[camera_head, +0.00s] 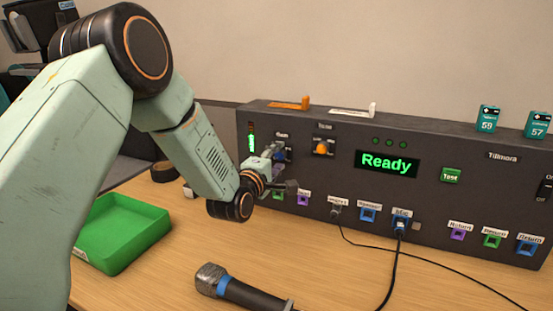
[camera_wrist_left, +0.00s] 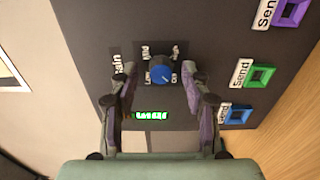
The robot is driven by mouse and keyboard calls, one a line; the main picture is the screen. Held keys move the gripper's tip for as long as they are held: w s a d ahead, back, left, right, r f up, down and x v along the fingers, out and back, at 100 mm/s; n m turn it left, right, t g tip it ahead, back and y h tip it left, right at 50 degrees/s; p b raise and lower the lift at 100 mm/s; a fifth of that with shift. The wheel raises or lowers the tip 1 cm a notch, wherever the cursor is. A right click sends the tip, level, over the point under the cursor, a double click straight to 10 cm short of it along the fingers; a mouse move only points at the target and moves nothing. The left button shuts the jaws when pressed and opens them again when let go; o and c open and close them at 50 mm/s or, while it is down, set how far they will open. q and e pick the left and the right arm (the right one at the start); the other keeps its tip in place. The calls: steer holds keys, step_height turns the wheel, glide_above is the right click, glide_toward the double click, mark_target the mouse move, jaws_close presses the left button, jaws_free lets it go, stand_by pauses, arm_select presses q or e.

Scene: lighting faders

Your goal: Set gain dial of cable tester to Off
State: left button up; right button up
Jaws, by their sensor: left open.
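The cable tester (camera_head: 330,178) is a long dark panel at the back of the table, with a lit "Ready" display (camera_head: 387,163). Its gain dial is a blue round knob (camera_wrist_left: 160,75), with small white labels around it too small to read surely. I cannot tell which label its pointer faces. In the head view the dial (camera_head: 286,154) is partly hidden by my left gripper (camera_head: 279,155). In the left wrist view the open fingers (camera_wrist_left: 159,70) stand on either side of the dial, with a gap visible on both sides. My right gripper is not in view.
An orange knob (camera_head: 323,148) sits right of the gain dial. Coloured ports run along the panel's lower edge, with black cables plugged in. A microphone (camera_head: 240,290), a green tray (camera_head: 122,232) and a black tape roll (camera_head: 146,193) lie on the table.

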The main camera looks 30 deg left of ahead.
arm_select(q)
steer(key=shift+s, duration=0.1)
steer(key=s, duration=1.1)
steer(key=shift+s+d, duration=0.4)
